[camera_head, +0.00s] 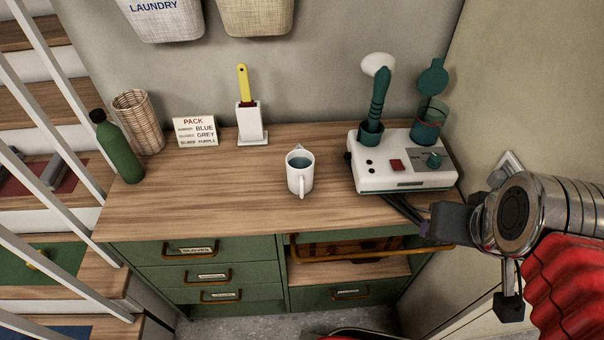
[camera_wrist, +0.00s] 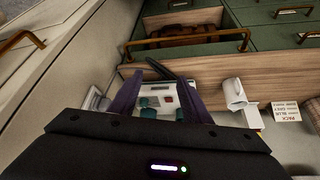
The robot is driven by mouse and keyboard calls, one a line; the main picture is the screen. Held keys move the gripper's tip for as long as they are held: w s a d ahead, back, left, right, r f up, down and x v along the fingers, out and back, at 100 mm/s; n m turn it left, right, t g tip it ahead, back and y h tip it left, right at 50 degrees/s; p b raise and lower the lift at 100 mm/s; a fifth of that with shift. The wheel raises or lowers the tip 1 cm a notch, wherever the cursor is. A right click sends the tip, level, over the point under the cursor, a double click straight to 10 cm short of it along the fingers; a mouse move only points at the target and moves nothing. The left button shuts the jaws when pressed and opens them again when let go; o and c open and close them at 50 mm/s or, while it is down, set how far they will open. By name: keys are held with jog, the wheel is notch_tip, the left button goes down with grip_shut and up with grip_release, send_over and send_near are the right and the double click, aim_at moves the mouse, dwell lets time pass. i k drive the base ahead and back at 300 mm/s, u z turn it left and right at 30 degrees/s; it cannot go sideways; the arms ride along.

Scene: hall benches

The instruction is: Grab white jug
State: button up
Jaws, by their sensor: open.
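The white jug (camera_head: 300,180) stands upright on the wooden bench top, near its middle, with dark bluish contents showing inside. Its handle faces the front. In the wrist view the jug (camera_wrist: 234,93) lies to the right of my fingers. My gripper (camera_head: 400,209) is at the right front of the bench, beside the white and grey machine and well to the right of the jug. In the wrist view my gripper (camera_wrist: 160,85) has its two dark fingers spread apart, with nothing held between them.
The white machine (camera_head: 400,178) with green parts stands right of the jug. A brush holder (camera_head: 251,130), sign (camera_head: 195,132), wicker basket (camera_head: 137,120) and green bottle (camera_head: 118,152) stand at back left. Bench left of the jug is clear.

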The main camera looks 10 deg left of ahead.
aim_at(299, 162)
jog(key=u, duration=0.3)
jog(key=k, duration=0.45)
jog(key=u, duration=1.05)
jog(key=k, duration=0.95)
jog(key=u, duration=0.95)
jog(key=i, duration=1.8)
jog(key=z, duration=0.65)
